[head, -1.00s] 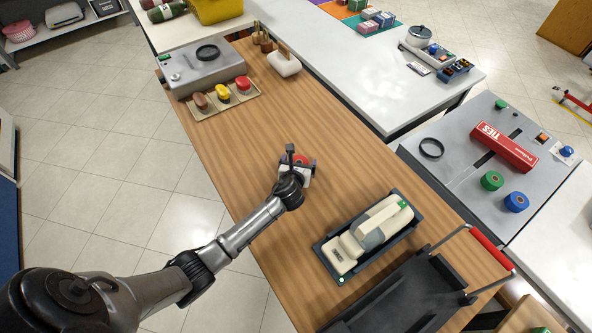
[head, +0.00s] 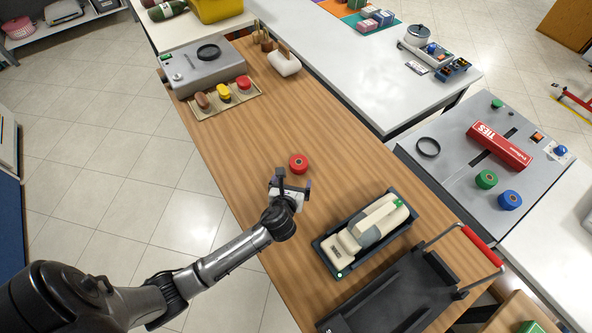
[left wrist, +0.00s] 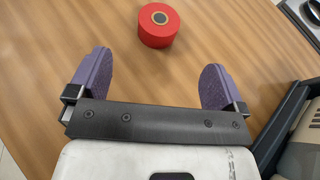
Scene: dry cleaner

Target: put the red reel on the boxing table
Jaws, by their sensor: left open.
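The red reel (head: 298,163) lies flat on the bare middle of the wood-topped table (head: 262,130). It also shows at the top of the left wrist view (left wrist: 158,24), hole upward. My left gripper (head: 291,184) is just short of the reel, on its near side, with nothing between its fingers. In the left wrist view its two purple finger pads (left wrist: 157,78) stand wide apart and the reel lies beyond them, untouched. No label shows which table is the boxing table. My right gripper is not in view.
A cream handheld device (head: 370,228) sits in a dark tray right of my gripper. A black carrier with a red handle (head: 483,245) is at the near end. A grey-topped table with green reel (head: 486,179) stands right.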

